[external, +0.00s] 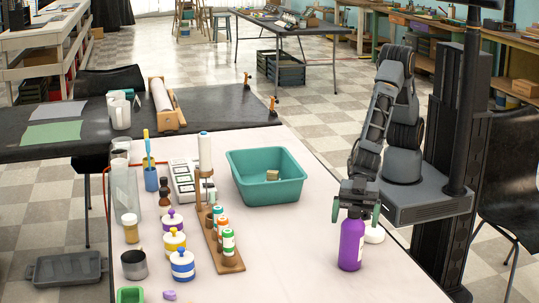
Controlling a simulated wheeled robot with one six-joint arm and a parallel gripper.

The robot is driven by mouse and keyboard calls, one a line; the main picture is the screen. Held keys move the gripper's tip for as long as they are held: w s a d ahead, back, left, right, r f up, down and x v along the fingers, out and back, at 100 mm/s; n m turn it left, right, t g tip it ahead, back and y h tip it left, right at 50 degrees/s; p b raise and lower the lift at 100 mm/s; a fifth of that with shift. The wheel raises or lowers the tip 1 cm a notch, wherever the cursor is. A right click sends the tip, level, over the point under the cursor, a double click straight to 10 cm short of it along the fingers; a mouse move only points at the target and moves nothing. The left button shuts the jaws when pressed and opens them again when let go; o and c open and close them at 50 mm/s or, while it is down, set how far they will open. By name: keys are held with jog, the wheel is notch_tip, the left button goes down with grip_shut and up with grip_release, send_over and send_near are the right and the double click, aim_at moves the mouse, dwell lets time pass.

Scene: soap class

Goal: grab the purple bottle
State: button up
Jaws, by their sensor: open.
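The purple bottle (351,243) stands upright on the near right part of the pale table. It has a dark top and a light label on its side. My gripper (355,208) points down over the bottle's top, with one finger on each side of its upper end. The jaws are open. Whether a finger touches the bottle cannot be told from this view. The gripper body hides part of the bottle's top.
A white round item (374,233) stands just right of the bottle. A teal bin (250,190) with a small block (272,174) inside lies behind left. A wooden rack (228,262) with small bottles and several jars fill the left side. The table's front middle is clear.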

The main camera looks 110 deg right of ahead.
aim_at(351, 236)
jog(key=shift+x, duration=1.5)
jog(key=shift+c, duration=0.5)
jog(key=c, duration=1)
jog(key=shift+r, duration=0.1)
jog(key=shift+c, duration=0.6)
jog(key=shift+r, duration=0.1)
